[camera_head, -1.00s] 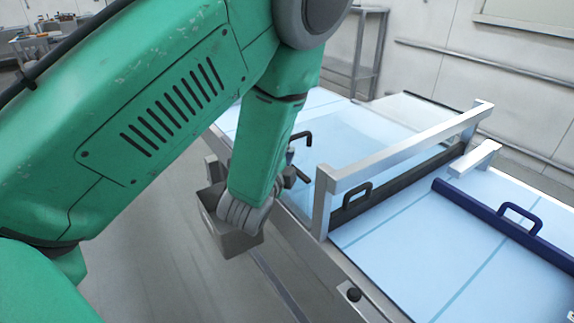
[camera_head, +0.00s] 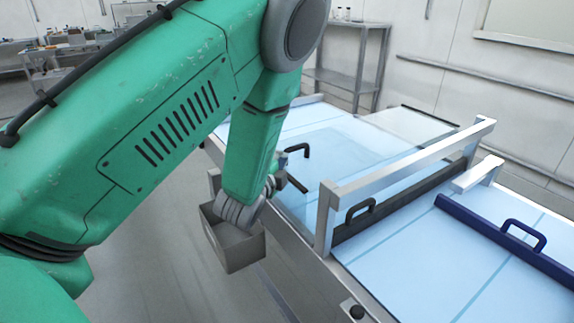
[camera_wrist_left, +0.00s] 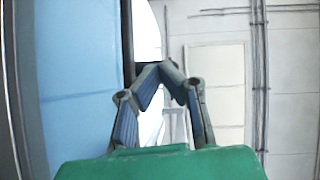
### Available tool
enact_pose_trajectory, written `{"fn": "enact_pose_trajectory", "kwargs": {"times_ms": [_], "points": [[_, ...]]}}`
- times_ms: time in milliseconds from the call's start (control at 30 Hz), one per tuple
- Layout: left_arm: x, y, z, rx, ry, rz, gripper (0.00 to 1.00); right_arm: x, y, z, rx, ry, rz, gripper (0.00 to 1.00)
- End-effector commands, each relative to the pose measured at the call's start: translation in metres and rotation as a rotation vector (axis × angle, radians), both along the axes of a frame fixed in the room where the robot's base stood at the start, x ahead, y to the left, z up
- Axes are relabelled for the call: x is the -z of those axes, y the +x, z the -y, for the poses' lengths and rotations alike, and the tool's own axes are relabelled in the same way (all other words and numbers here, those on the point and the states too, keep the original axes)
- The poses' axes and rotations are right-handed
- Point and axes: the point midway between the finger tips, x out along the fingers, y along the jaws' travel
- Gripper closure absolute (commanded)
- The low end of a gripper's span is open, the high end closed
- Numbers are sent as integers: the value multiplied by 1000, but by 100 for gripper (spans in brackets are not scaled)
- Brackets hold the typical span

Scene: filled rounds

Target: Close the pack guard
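A clear panel (camera_head: 342,150), which looks like the guard, shows over the pale blue bed behind a metal crossbar frame (camera_head: 412,163). I cannot tell its exact tilt. A dark bar (camera_head: 425,187) with a black loop handle (camera_head: 359,209) runs low along the frame. My left gripper (camera_head: 296,167) is at the bed's near side, left of the frame and apart from that handle. A dark hooked shape beside it may be a finger or another handle. In the left wrist view its fingertips (camera_wrist_left: 162,68) meet with nothing visible between. My right gripper is out of view.
A blue bar (camera_head: 480,225) with a blue handle (camera_head: 522,236) lies across the bed at right. A grey open box (camera_head: 238,253) hangs at the bed's near side below my left wrist. A black knob (camera_head: 356,312) is on the front rail. A metal shelf (camera_head: 342,78) stands behind.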

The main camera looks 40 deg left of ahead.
Motion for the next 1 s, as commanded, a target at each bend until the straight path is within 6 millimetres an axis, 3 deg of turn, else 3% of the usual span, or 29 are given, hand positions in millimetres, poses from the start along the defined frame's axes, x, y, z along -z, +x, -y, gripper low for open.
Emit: {"fn": "enact_pose_trajectory", "kwargs": {"times_ms": [167,600,800,1000], "points": [[0,17,-40,-1,8,5,100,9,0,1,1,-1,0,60],[4,63,-173,2,1,5,100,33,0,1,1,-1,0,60],[4,76,-208,1,2,1,100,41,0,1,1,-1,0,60],[0,83,-222,2,4,1,100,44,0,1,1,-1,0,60]]}}
